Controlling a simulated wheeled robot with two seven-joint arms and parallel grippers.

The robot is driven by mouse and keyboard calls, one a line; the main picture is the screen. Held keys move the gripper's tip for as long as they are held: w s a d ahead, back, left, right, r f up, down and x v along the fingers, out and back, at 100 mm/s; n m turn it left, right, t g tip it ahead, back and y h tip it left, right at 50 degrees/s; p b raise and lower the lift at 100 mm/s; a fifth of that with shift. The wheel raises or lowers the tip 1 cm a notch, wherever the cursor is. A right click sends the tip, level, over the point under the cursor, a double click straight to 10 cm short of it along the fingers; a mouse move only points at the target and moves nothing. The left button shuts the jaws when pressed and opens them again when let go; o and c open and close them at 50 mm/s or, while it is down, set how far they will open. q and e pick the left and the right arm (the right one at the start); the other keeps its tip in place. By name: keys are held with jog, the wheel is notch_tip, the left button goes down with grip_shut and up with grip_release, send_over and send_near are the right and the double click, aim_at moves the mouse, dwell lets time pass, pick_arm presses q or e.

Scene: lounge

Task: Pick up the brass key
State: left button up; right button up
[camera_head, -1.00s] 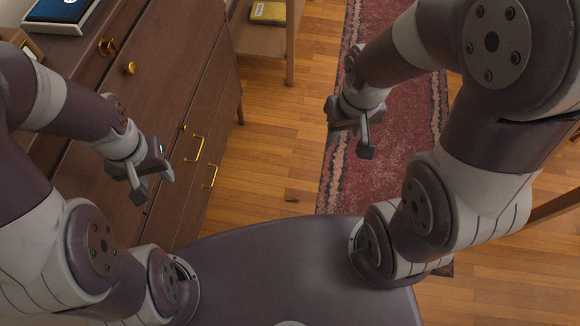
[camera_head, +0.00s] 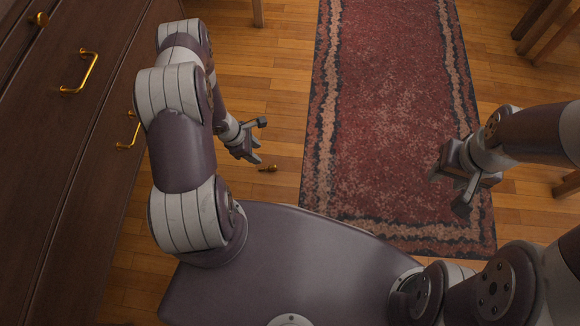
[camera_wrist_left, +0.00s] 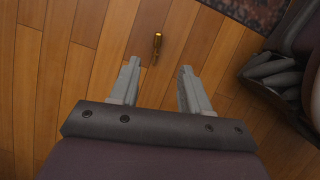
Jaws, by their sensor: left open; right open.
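The small brass key (camera_head: 268,168) lies on the wooden floor, between the dresser and the rug, just in front of my base. My left gripper (camera_head: 262,141) is open and empty, above the floor close to the key. In the left wrist view the key (camera_wrist_left: 156,44) lies beyond the open fingertips (camera_wrist_left: 158,66), roughly centred between them, with bare floor around it. My right gripper (camera_head: 450,191) is open and empty, over the right part of the rug.
A dark wooden dresser (camera_head: 60,150) with brass handles stands along the left. A red patterned rug (camera_head: 385,110) covers the floor right of the key. Wooden furniture legs (camera_head: 540,30) stand at the upper right. The floor around the key is clear.

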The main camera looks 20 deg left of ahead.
pick_arm(q)
jog(key=b, duration=0.5)
send_over(269, 167)
jog(key=a, duration=0.1)
jog(key=f, duration=0.7)
jog(key=shift+s+f, duration=0.1)
jog(key=shift+s, duration=0.3)
jog(key=b+x, duration=0.2)
jog(key=a+b+x, duration=0.1)
jog(key=b+x, duration=0.1)
jog(key=x, duration=0.1)
jog(key=shift+f+b, duration=0.3)
jog(key=shift+r, duration=0.25)
grip_shut()
